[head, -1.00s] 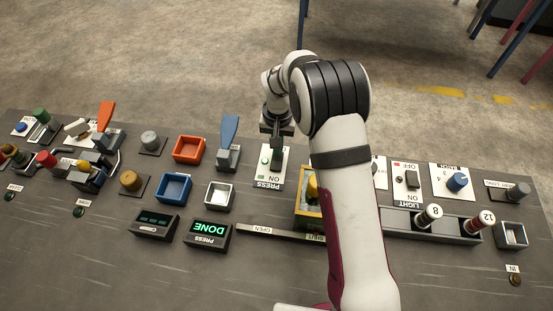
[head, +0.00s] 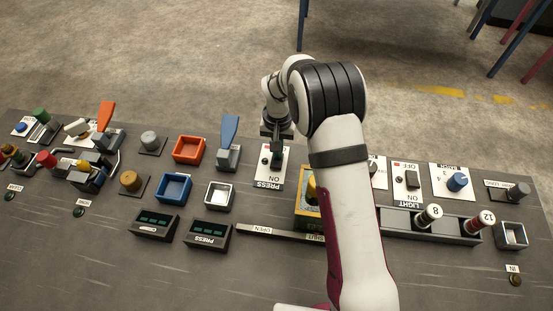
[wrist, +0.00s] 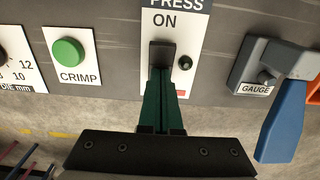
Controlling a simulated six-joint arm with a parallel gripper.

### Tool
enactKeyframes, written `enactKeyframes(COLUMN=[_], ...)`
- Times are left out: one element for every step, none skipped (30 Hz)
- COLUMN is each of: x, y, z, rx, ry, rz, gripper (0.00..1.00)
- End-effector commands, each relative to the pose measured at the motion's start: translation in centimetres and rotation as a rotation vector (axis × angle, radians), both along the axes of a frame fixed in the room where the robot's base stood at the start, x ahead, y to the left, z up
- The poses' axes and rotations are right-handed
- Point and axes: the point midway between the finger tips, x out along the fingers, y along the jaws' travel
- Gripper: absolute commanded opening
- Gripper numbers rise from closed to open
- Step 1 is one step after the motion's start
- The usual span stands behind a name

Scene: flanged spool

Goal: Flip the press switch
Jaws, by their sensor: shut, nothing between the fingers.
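The press switch is a white plate (head: 268,172) marked PRESS and ON, left of my arm in the head view. In the wrist view its plate (wrist: 182,30) fills the top middle, with a dark switch piece (wrist: 162,52) below ON. A round lamp on the plate (wrist: 185,63) looks dark; a red patch (wrist: 180,93) shows lower down. My gripper (wrist: 162,72) is shut and empty, its green fingers together, the tips at or just in front of the switch piece. Whether they touch cannot be told. The fingers hide the plate's lower part.
In the wrist view, a green CRIMP button (wrist: 67,52) is on the left and a blue-handled GAUGE lever (wrist: 282,118) close on the right. A PRESS display box (head: 207,235) and blue lever (head: 229,140) stand left of the switch in the head view.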

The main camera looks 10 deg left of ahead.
Motion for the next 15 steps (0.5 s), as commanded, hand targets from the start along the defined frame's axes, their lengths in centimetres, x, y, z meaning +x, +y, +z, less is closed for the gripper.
enactKeyframes(x=[0.0, 0.1, 0.1, 0.1, 0.1, 0.1, 0.1, 0.1, 0.1, 0.1, 0.1, 0.1, 0.1, 0.1, 0.1], y=[0.0, 0.0, 0.0, 0.0, 0.0, 0.0, 0.0, 0.0, 0.0, 0.0, 0.0, 0.0, 0.0, 0.0, 0.0], z=[0.4, 0.7, 1.2, 1.5, 1.8, 2.3, 2.7, 3.0, 3.4, 3.8, 4.1, 4.6, 4.9, 5.2, 5.7], rx=[0.001, 0.001, 0.001, 0.001, 0.0, 0.001, 0.001, 0.0, 0.001, 0.001, 0.001, 0.001, 0.001, 0.001, 0.001], ry=[-0.002, -0.003, -0.003, -0.003, -0.003, -0.003, -0.003, -0.003, -0.003, -0.003, -0.003, -0.003, -0.002, -0.003, -0.004], rz=[0.0, 0.0, 0.0, 0.0, 0.0, 0.0, 0.0, 0.0, 0.001, 0.0, 0.0, 0.001, 0.0, 0.0, 0.0], gripper=[0.0, 0.0, 0.0, 0.0, 0.0, 0.0, 0.0, 0.0, 0.0, 0.0, 0.0, 0.0, 0.0, 0.0, 0.0])
